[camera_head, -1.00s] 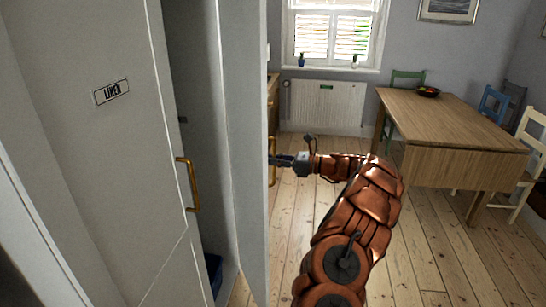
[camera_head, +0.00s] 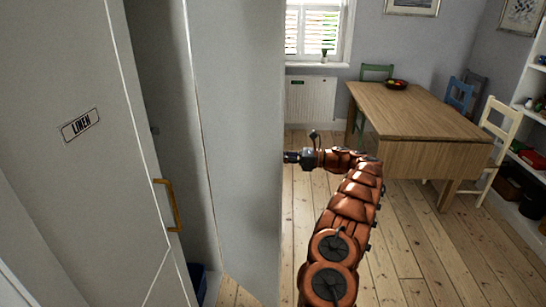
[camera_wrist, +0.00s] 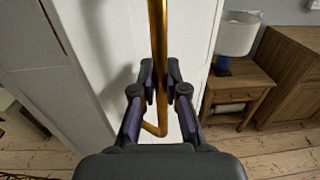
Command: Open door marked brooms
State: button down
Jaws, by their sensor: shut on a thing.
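A pale grey door (camera_head: 240,140) stands swung out from the cupboard opening, with its inner face toward me. No brooms label shows on the parts in view. In the wrist view, the door's outer face (camera_wrist: 95,50) carries a vertical brass handle (camera_wrist: 157,40). My gripper (camera_wrist: 160,85) is shut on this handle, with one finger on each side of the bar. In the head view, my gripper (camera_head: 290,157) reaches to the door's far edge, and the handle is hidden behind the door.
A door marked LINEN (camera_head: 80,125) with a brass handle (camera_head: 168,205) stands at left. A blue object (camera_head: 197,283) sits low in the opening. A wooden table (camera_head: 420,115) with chairs is at back right. Floorboards right of my arm are clear. The wrist view shows a lamp (camera_wrist: 237,35) on a cabinet.

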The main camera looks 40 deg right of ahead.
jog(key=shift+w+d, duration=0.2)
jog(key=shift+d, duration=0.3)
jog(key=shift+w+d, duration=0.2)
jog(key=shift+d, duration=0.3)
jog(key=c, duration=1.2)
grip_release()
